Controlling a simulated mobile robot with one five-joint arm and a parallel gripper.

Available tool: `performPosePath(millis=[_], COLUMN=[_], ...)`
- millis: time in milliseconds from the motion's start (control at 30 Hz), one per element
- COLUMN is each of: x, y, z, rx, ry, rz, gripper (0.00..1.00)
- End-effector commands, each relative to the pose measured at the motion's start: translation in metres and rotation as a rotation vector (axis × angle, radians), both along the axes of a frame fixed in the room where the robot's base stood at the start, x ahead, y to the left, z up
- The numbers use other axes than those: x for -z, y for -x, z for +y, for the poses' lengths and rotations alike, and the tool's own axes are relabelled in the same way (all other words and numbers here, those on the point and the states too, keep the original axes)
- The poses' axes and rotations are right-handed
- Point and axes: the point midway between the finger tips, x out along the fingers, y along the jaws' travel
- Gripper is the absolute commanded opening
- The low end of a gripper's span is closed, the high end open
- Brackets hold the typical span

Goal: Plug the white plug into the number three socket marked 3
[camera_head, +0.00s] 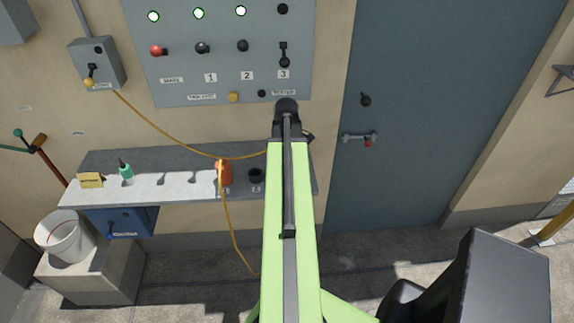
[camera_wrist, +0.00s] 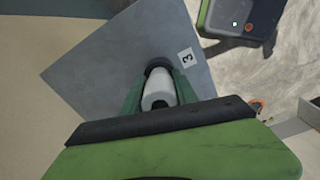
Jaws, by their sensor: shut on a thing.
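The white plug (camera_wrist: 158,92) is between the green fingers of my gripper (camera_wrist: 159,84), which is shut on it. Its far end is at the dark round number three socket (camera_wrist: 157,66), on a grey surface beside a label "3" (camera_wrist: 187,57). I cannot tell how far the plug is inside it. In the head view my arm hides the gripper, the plug and this socket. There the grey shelf (camera_head: 100,161) carries an orange plug (camera_head: 224,173) standing upright and a dark socket marked 2 (camera_head: 256,176).
A control panel (camera_head: 190,70) with lamps and switches is above the shelf. A yellow cable (camera_head: 160,131) hangs from a switch box (camera_head: 97,65) across the shelf. A green bottle (camera_head: 127,174) and a yellow sign (camera_head: 90,180) stand at the left. A white bucket (camera_head: 65,236) is below.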

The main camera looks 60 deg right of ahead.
Motion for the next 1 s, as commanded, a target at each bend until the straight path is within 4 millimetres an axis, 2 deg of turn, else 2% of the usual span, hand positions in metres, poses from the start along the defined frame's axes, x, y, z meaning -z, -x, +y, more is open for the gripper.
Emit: performPosePath(millis=[33, 200, 1000], x=[0.009, 0.014, 0.023], y=[0.005, 0.005, 0.006], z=[0.007, 0.007, 0.008], rx=[0.000, 0.000, 0.001], ry=[-0.017, -0.018, -0.015], rz=[0.012, 0.013, 0.017], gripper=[0.00, 0.00, 0.00])
